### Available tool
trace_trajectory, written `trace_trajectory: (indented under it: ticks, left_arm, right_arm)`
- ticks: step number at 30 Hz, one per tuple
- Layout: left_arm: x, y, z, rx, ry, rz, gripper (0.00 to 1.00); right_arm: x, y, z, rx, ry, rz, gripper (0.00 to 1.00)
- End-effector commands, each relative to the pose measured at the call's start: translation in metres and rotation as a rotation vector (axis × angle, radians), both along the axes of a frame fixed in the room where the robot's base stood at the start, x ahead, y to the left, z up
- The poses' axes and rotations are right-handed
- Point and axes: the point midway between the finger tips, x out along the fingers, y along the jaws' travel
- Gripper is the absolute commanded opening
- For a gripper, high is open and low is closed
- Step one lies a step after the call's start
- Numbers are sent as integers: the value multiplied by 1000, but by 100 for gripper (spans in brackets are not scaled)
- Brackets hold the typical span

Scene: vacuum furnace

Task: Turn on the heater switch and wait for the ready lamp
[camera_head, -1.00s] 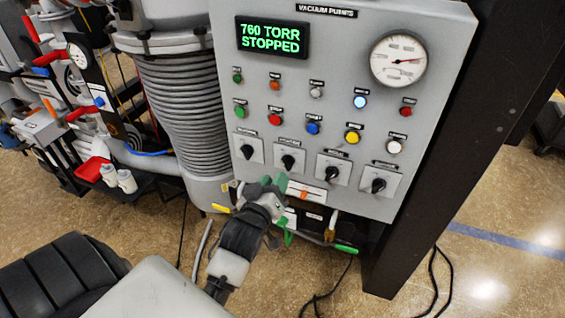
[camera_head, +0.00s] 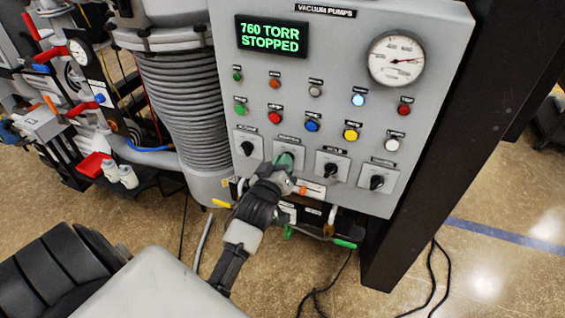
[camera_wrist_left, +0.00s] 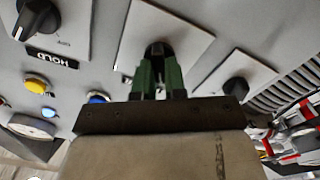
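The grey control panel (camera_head: 345,125) carries a row of black rotary knobs on pale square plates. Their labels are too small to read, so I cannot tell which is the heater switch. My left gripper (camera_head: 286,162) covers the second knob from the left. In the left wrist view, its green fingers (camera_wrist_left: 158,80) stand on either side of a black knob (camera_wrist_left: 158,48); whether they grip it is unclear. The top lamps include a bright bluish-white one (camera_head: 358,99); the green (camera_head: 237,76), orange (camera_head: 275,83) and red (camera_head: 405,106) ones look dim. My right gripper is not in view.
The panel's display (camera_head: 272,38) reads "760 TORR STOPPED", beside a round gauge (camera_head: 396,59). Coloured buttons sit above the knobs. A ribbed grey column (camera_head: 187,110) stands left, a dark post (camera_head: 440,160) right. Valves and pipes lie below the panel; cables run on the floor.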

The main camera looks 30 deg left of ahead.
Motion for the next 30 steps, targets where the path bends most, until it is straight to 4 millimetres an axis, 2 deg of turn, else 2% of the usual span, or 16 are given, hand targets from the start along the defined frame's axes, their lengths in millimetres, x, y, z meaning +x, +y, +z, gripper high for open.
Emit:
trace_trajectory:
  ticks: [8, 14, 30]
  left_arm:
    - [0, 0, 0, 14, 5, 0, 0]
    - [0, 0, 1, 87, 22, 0, 0]
    - [1, -3, 1, 541, 132, -1, 0]
  right_arm:
    - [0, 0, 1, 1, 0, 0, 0]
    - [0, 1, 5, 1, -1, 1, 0]
    - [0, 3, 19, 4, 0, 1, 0]
